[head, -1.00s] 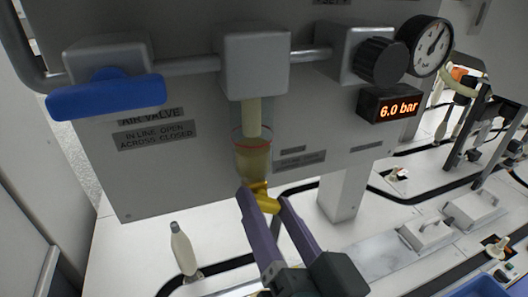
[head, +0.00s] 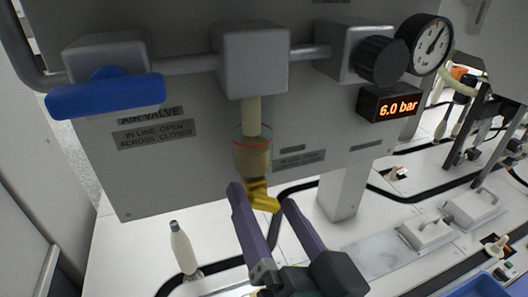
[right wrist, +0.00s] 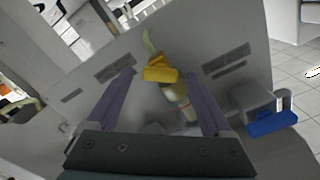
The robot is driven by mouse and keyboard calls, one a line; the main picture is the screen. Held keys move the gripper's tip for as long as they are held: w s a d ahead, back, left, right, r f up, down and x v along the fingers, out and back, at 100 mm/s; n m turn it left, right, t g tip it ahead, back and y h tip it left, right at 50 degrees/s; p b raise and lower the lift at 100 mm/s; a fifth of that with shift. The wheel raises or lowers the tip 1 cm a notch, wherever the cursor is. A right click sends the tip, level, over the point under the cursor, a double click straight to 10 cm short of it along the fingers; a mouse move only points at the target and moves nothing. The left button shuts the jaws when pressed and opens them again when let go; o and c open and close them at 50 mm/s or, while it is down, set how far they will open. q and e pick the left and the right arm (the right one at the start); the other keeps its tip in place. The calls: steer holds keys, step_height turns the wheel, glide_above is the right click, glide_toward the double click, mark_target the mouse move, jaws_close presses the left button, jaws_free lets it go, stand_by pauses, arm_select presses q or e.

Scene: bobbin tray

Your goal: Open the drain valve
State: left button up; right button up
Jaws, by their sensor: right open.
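The yellow drain valve lever (head: 262,201) hangs at the bottom of the clear filter bowl (head: 252,160), below the grey block. In the right wrist view the lever (right wrist: 161,74) lies between the fingertips, near their ends. My right gripper (head: 262,194) is open, with one finger on each side of the lever. Gaps show between the lever and the fingers; I cannot tell whether either finger touches it. My left gripper is not in view.
A blue air valve handle (head: 105,97) sits at the upper left, lying along the pipe. A black knob (head: 381,60), a round gauge (head: 430,46) and a 6.0 bar display (head: 389,105) are at the right. A white bottle (head: 183,248) stands on the bench below.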

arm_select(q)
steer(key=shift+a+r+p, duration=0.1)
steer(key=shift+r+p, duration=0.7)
arm_select(e)
steer(key=v, duration=1)
